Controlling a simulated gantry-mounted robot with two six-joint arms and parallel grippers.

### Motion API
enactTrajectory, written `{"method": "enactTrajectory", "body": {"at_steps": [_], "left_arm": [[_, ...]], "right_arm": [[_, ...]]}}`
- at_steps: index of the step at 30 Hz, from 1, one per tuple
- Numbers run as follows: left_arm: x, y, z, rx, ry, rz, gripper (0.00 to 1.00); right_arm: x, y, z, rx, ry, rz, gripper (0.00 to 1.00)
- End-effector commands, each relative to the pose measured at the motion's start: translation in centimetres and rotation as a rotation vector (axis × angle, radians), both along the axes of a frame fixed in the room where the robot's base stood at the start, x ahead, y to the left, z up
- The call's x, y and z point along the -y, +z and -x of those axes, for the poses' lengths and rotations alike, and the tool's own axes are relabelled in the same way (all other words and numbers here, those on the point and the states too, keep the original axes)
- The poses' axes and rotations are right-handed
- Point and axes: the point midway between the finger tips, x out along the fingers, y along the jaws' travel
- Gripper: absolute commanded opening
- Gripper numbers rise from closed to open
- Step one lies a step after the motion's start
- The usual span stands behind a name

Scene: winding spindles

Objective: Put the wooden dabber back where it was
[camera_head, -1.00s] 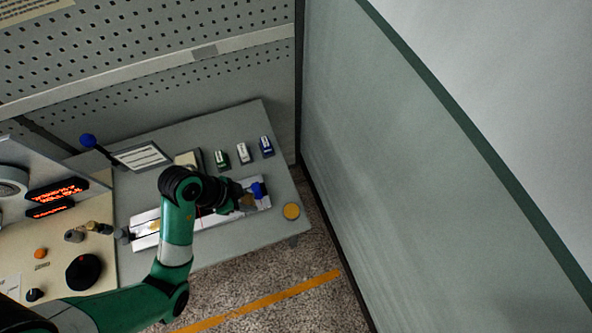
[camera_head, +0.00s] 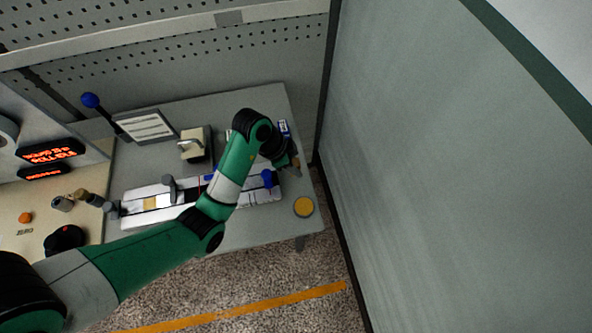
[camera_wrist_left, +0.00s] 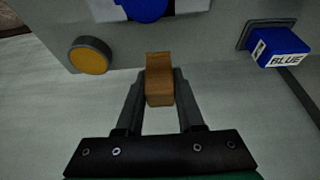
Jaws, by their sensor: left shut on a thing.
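The wooden dabber (camera_wrist_left: 159,88) is a small brown block between the two fingers of my left gripper (camera_wrist_left: 160,97) in the left wrist view. The gripper is shut on it. In the head view my left gripper (camera_head: 292,162) is at the right end of the grey bench, beyond the round yellow pad (camera_head: 304,207) and beside the blue labelled box (camera_head: 284,128). The yellow pad in its dark ring also shows in the left wrist view (camera_wrist_left: 89,57), left of the dabber. The blue box there (camera_wrist_left: 280,46) reads BLUE. My right gripper is out of view.
A long white fixture (camera_head: 145,206) with a blue knob (camera_head: 269,179) lies along the bench. A cream block (camera_head: 194,146) and a sign plate (camera_head: 147,127) stand behind it. A glass-like panel (camera_head: 420,180) rises to the right. The bench's right front corner is clear around the pad.

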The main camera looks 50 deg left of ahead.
Motion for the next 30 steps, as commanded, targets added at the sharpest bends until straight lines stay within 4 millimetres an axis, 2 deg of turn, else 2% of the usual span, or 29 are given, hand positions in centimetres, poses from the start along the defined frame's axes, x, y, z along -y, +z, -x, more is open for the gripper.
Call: {"method": "enactTrajectory", "body": {"at_steps": [2, 9, 20, 21, 25, 30], "left_arm": [[0.0, -0.2, -0.2, 0.0, 0.0, 0.0, 0.0], [0.0, -3.7, -0.5, 0.0, -0.001, 0.0, 0.0], [0.0, -4.1, -0.5, 0.001, -0.001, 0.0, 0.0], [0.0, -3.9, -0.5, 0.001, -0.001, 0.0, 0.44], [0.0, -3.9, -0.5, 0.001, -0.001, 0.0, 0.67], [0.0, -3.9, -0.5, 0.001, -0.001, 0.0, 0.67]], "right_arm": [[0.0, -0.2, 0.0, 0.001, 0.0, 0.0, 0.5], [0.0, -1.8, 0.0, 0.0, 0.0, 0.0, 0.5], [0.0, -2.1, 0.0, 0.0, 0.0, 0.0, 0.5], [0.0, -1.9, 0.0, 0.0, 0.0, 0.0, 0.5], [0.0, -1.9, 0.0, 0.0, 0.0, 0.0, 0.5], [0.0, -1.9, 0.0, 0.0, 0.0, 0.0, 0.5]]}}
